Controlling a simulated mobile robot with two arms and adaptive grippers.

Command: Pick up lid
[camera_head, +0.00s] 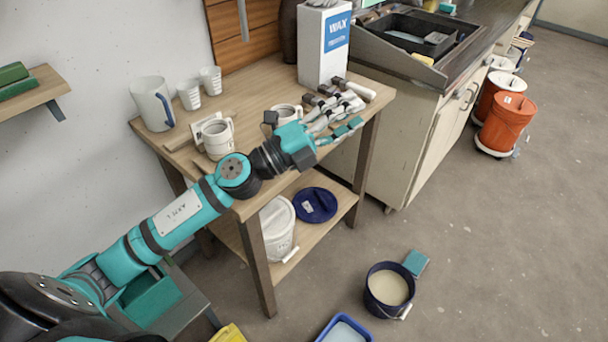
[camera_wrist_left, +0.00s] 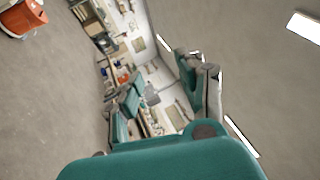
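A dark blue round lid (camera_head: 315,205) with a small white label lies on the lower shelf of the wooden table, beside a white bucket (camera_head: 277,232). An open dark blue bucket (camera_head: 389,290) of cream glaze stands on the floor. My left gripper (camera_head: 350,113) is open and empty, by the table's right end at about tabletop height, higher than the lid and apart from it. In the left wrist view its fingers (camera_wrist_left: 162,80) are spread, and I cannot make out the lid there. My right gripper is not in view.
Mugs (camera_head: 217,140), cups and a wax box (camera_head: 323,45) stand on the wooden tabletop (camera_head: 262,92). A table leg (camera_head: 258,270) stands in front of the shelf. A teal block (camera_head: 416,263) and a blue tray (camera_head: 345,330) lie near the bucket.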

